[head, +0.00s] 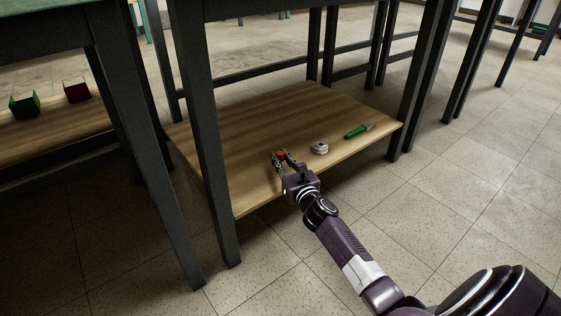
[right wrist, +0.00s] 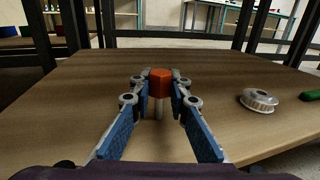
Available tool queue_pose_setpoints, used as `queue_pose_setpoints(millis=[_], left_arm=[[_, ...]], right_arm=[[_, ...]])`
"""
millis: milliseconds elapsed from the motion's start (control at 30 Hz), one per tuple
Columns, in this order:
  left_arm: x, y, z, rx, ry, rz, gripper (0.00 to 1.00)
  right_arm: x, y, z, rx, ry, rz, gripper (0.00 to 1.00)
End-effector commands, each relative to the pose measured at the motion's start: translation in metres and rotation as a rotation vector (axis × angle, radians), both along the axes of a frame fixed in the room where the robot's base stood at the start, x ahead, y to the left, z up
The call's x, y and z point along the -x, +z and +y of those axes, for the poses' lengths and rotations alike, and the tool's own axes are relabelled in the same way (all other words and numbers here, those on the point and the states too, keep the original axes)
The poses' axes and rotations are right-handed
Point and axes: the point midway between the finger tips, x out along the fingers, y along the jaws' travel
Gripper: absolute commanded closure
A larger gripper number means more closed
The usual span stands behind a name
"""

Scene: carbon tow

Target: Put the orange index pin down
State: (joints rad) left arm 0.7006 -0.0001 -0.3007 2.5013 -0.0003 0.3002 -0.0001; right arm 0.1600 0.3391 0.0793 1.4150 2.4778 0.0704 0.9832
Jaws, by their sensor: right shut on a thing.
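The orange index pin (right wrist: 160,83) has an orange head and a grey shank. In the right wrist view it stands upright between the fingertips of my right gripper (right wrist: 161,90), which is shut on its head. The shank points down to the wooden lower shelf (right wrist: 80,85); I cannot tell whether it touches the board. In the head view the pin (head: 281,154) shows small between the fingers of my right gripper (head: 280,158), over the front part of the shelf (head: 250,120). My left gripper is not in view.
A silver toothed pulley (head: 320,148) lies right of the pin, and a green-handled tool (head: 357,131) farther right. Dark table legs (head: 210,150) frame the shelf. The shelf's back and left are clear.

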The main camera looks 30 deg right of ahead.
Motion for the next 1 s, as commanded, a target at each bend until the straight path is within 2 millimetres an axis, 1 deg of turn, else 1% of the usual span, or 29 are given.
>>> queue_pose_setpoints(millis=[100, 233, 267, 400, 633, 767, 867, 1000], left_arm=[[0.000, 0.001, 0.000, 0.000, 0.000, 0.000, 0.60], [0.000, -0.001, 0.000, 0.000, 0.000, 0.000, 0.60], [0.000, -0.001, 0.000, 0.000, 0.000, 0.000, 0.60], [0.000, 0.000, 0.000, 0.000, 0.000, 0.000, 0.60], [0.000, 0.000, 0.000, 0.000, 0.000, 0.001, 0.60], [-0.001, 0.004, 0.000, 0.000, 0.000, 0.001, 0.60], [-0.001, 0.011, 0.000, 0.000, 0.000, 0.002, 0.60], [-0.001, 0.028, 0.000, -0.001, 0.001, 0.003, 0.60]], right_arm=[[0.000, 0.001, 0.000, 0.000, 0.000, -0.001, 1.00], [0.000, -0.003, 0.000, -0.001, 0.000, -0.001, 1.00], [0.000, -0.002, 0.000, -0.001, 0.000, -0.001, 0.82], [0.000, -0.001, 0.000, 0.000, 0.000, 0.000, 0.67], [0.000, -0.001, 0.000, 0.000, 0.000, 0.000, 0.67], [0.001, 0.003, 0.000, 0.001, 0.000, 0.001, 0.67], [0.011, 0.003, 0.003, -0.002, 0.001, 0.002, 0.67], [0.035, 0.005, 0.008, -0.004, 0.001, 0.003, 0.67]])
